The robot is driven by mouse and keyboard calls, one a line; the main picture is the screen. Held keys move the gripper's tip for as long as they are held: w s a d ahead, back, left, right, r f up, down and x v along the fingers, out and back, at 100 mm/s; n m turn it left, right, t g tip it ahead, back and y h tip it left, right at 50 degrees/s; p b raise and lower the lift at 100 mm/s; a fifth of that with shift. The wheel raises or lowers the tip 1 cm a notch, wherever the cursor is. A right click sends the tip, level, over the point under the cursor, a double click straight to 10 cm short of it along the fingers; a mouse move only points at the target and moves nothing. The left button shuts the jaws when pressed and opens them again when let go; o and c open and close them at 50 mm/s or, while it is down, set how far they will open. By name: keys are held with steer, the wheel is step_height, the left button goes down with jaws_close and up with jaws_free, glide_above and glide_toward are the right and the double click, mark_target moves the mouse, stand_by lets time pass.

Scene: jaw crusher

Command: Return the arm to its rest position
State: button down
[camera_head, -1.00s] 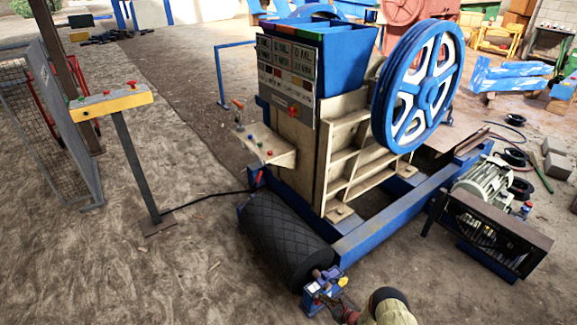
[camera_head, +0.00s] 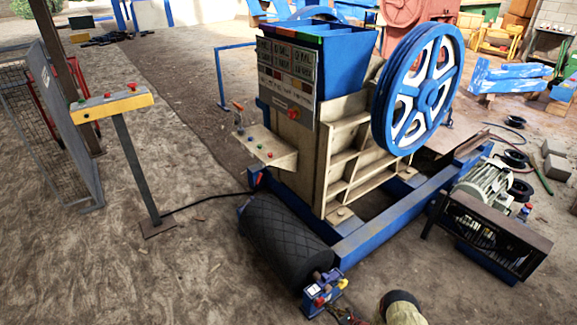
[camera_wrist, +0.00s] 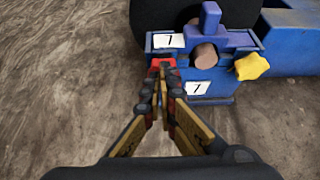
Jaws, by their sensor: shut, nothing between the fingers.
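My gripper (camera_wrist: 163,68) is shut and empty in the wrist view, its red-tipped fingers together. The fingertips appear in front of or beside a blue block (camera_wrist: 205,70) with white labels marked 7; whether they touch it cannot be told. A yellow knob (camera_wrist: 252,66) sticks out of the block's right side, and a brown round rod end shows in its middle. In the head view, part of my arm (camera_head: 400,308) shows at the bottom edge, just right of the blue block (camera_head: 322,292). The fingers are mostly cut off there.
The jaw crusher (camera_head: 310,140) with its blue flywheel (camera_head: 418,88) stands behind the block. A black roller (camera_head: 285,240) adjoins the block. A motor (camera_head: 490,205) sits at right. A yellow-topped control post (camera_head: 112,106) stands at left. Bare ground is free at lower left.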

steer(key=shift+s+d, duration=0.4)
steer(key=shift+s, duration=0.1)
